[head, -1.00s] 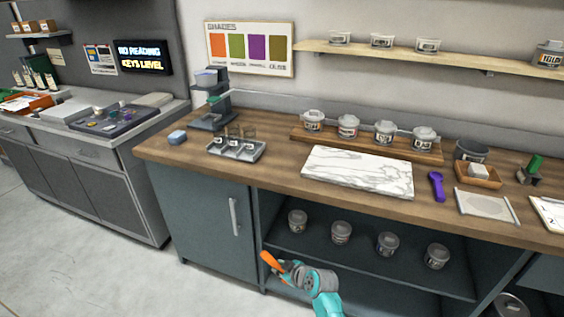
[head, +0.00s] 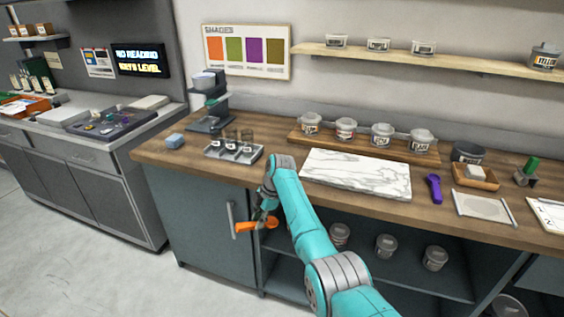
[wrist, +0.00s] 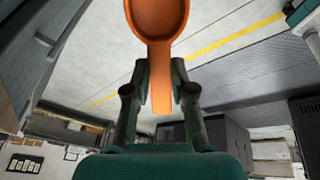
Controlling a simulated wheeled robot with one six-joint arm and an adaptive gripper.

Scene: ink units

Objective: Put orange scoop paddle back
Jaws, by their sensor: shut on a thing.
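The orange scoop paddle (head: 262,224) is held in my gripper (head: 262,218), in front of the cabinet door and below the counter edge in the head view. In the wrist view my gripper (wrist: 159,88) is shut on the handle of the orange scoop paddle (wrist: 158,18). Its round bowl points away from the gripper and is cut off by the top edge of that view. A purple scoop (head: 433,188) lies on the counter to the right of the marble slab.
The marble slab (head: 356,174) lies on the wooden counter (head: 278,158). Several lidded tubs (head: 346,129) stand on a wooden riser behind it. A metal tray (head: 226,152) with small jars and a blue block (head: 175,141) are on the left. A tray with a frame (head: 484,208) lies right of the purple scoop.

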